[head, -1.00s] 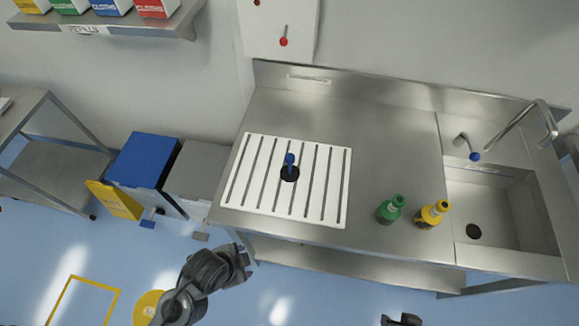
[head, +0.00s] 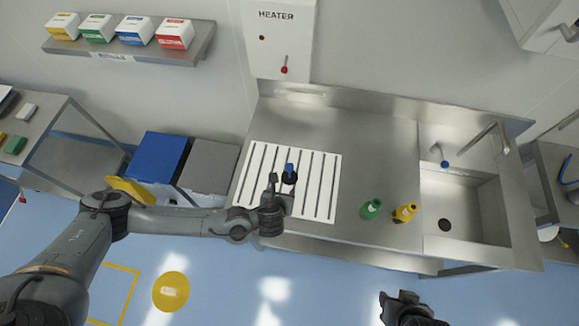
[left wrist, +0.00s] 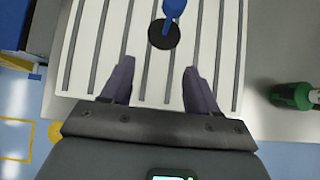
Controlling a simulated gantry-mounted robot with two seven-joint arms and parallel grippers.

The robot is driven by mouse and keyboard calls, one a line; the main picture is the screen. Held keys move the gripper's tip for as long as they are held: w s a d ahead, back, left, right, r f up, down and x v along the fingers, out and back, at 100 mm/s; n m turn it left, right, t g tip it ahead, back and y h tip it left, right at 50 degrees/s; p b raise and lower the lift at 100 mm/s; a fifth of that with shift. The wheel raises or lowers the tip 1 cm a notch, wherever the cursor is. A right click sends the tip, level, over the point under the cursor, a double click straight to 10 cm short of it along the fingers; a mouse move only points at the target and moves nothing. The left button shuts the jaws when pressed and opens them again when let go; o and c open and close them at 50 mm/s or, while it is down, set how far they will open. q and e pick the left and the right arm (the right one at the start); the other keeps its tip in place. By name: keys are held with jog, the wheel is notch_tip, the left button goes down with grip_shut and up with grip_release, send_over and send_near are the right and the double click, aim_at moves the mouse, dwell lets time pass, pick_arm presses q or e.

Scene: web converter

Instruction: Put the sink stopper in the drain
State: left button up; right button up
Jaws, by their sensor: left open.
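The sink stopper, a black disc with a blue upright handle (head: 290,173), stands on the white slatted drainboard (head: 323,190). It also shows at the top of the left wrist view (left wrist: 165,34). My left gripper (head: 281,191) is open and empty over the front of the drainboard. In the left wrist view its two fingers (left wrist: 156,82) point toward the stopper, which lies a little beyond their tips. The dark round drain (head: 445,225) is in the floor of the steel sink (head: 475,222) at the right. My right gripper (head: 402,300) is at the bottom of the head view, its jaws unclear.
A green bottle (head: 371,209) and a yellow bottle (head: 405,212) stand on the counter between drainboard and sink. A faucet (head: 488,138) reaches over the sink's back. The counter behind the bottles is clear. Bins (head: 160,158) stand left of the counter.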

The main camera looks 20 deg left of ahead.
pick_arm(q)
send_near(289, 166)
notch_tip(289, 166, down, 2)
jog(key=shift+t, duration=0.5)
jog(key=x, duration=0.2)
jog(key=p+x, duration=0.1)
jog(key=x, duration=0.1)
jog(key=shift+w+a+r, duration=0.15)
jog(key=shift+w+a, duration=0.1)
jog(key=shift+d+p+x, duration=0.2)
jog(key=shift+p+x, duration=0.4)
jog(key=shift+x, duration=2.7)
grip_shut()
jog(key=shift+r, duration=0.15)
